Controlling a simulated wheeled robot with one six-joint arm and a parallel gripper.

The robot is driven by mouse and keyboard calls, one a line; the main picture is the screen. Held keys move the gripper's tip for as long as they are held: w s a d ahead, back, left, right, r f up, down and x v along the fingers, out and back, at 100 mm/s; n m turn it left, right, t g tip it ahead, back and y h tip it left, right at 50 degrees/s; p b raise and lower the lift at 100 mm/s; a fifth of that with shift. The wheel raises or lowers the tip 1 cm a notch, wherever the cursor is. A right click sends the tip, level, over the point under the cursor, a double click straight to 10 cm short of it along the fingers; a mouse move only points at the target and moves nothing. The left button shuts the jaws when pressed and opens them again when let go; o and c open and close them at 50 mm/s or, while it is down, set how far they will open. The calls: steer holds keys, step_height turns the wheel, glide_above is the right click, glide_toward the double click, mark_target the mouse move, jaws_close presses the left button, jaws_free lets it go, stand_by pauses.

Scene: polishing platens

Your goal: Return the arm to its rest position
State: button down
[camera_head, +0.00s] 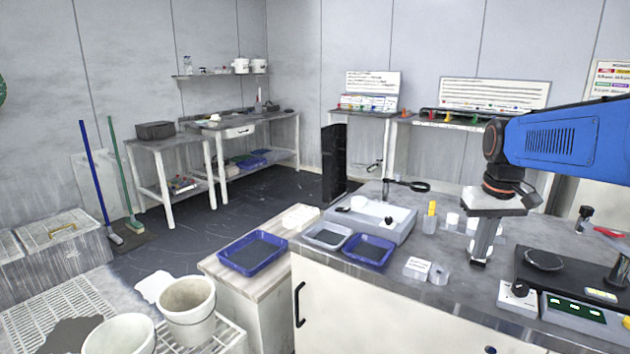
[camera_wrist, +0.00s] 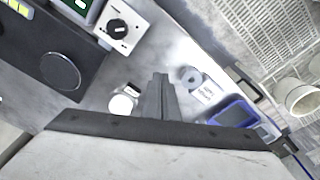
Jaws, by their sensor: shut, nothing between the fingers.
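My gripper (camera_head: 477,262) is at the right in the head view, below the blue arm, pointing down over the grey counter (camera_head: 462,300). Its fingers are together with nothing between them. In the wrist view my gripper (camera_wrist: 160,76) shows as two grey fingers side by side, over the bare counter top. A small grey ring-shaped piece (camera_head: 439,274) and a white label card (camera_head: 417,268) stand just left of the fingertips in the head view. I cannot tell whether the fingertips touch the counter.
A black platen unit (camera_head: 560,272) with a green-display control box (camera_head: 575,311) and a white knob box (camera_head: 518,297) stands right of my gripper. Buckets (camera_head: 187,308) stand at lower left.

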steer(key=s+a+f+t, duration=0.1)
steer(key=s+a+f, duration=0.2)
steer(key=s, duration=0.4)
steer(key=s+a+f+t, duration=0.1)
steer(key=s+a+f, duration=0.2)
steer(key=s, duration=0.4)
steer(key=s+a+f+t, duration=0.1)
steer(key=s+a+f, duration=0.2)
steer(key=s, duration=0.4)
steer(key=shift+s+a+f+n, duration=0.15)
steer(key=shift+s+f+n, duration=0.15)
